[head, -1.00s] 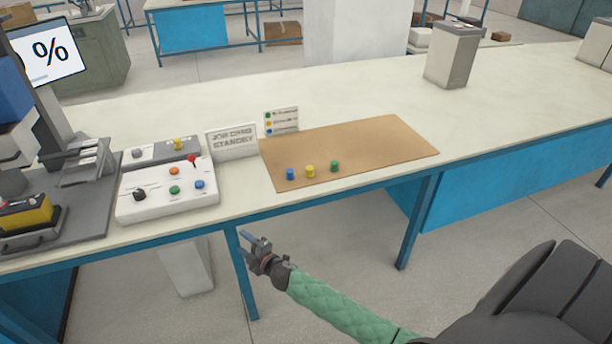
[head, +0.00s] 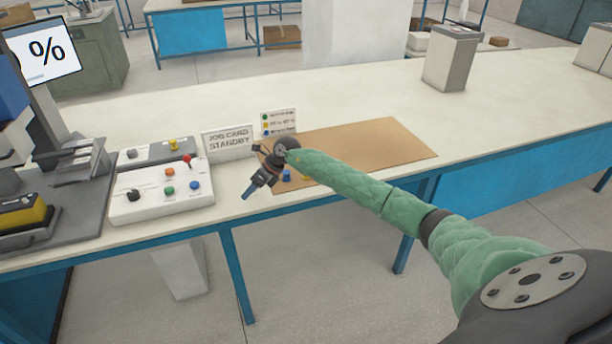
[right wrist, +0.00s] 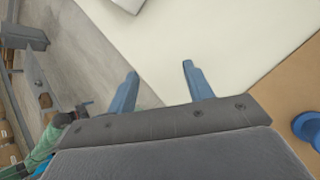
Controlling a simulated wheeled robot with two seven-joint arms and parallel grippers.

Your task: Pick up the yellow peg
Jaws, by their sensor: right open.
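The yellow peg (head: 306,178) is almost fully hidden behind my right arm in the head view; only a sliver shows at the brown mat's (head: 385,145) front edge. The blue peg (head: 287,175) stands just left of it, partly covered by my wrist; it also shows at the right edge of the right wrist view (right wrist: 307,128). The green peg is hidden by my arm. My right gripper (head: 250,190) is open and empty above the table's front edge, left of the pegs. In the right wrist view its fingers (right wrist: 158,78) stand apart. A green arm with a small dark end, seemingly my left gripper (right wrist: 82,110), shows there too.
Left of the mat stand a white control box (head: 160,190) with coloured knobs and a job card sign (head: 228,142). A small legend card (head: 278,123) stands behind the mat. A grey bin (head: 452,58) stands at the back right. The table right of the mat is clear.

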